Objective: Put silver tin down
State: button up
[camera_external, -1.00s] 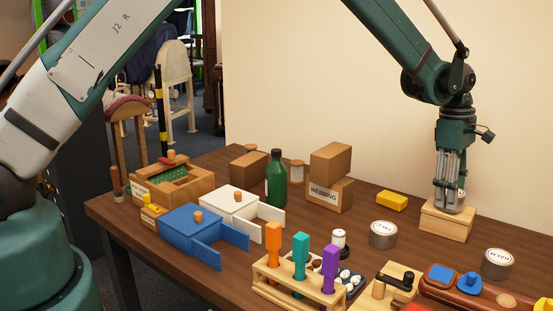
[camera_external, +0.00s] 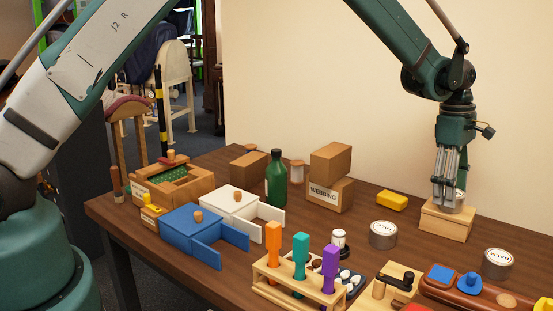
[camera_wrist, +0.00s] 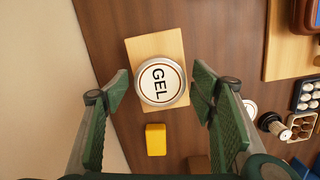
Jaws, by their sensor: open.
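A round silver tin (camera_wrist: 161,82) with a white lid marked GEL sits on a light wooden block (camera_wrist: 145,49), seen from above in the wrist view. In the external view the wooden block (camera_external: 445,222) stands at the right of the table, and the tin (camera_external: 455,205) on it is partly hidden by the fingers. My gripper (camera_wrist: 161,88) is open, with one finger on each side of the tin and a gap showing on both sides. In the external view my gripper (camera_external: 447,203) points straight down over the block.
A yellow block (camera_external: 392,201) lies left of the wooden block. Two other silver tins (camera_external: 383,234) (camera_external: 498,263) stand in front of it on the table. A tool rack (camera_external: 300,285), cardboard boxes (camera_external: 331,180) and a green bottle (camera_external: 277,180) stand further left.

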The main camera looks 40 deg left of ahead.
notch_tip(320, 180, up, 11)
jog(key=a, duration=0.1)
jog(key=shift+w+a, duration=0.15)
dwell(0.8)
jog(key=s+a+r+m+t, duration=0.2)
jog(key=s+a+r+m, duration=0.2)
jog(key=s+a+r, duration=0.75)
jog(key=s+a+r+m+t, duration=0.25)
jog(key=s+a+r, duration=0.55)
jog(key=a, duration=0.6)
jog(key=s+a+f+m+t, duration=0.1)
jog(key=s+a+m, duration=0.3)
jog(key=s+a, duration=0.4)
jog(key=s+a+f+m+t+y, duration=0.1)
jog(key=s+a+m, duration=0.4)
jog(key=s, duration=1.3)
jog(key=a+f+t, duration=0.1)
jog(key=a+f, duration=0.1)
jog(key=a, duration=0.2)
jog(key=shift+s, duration=0.25)
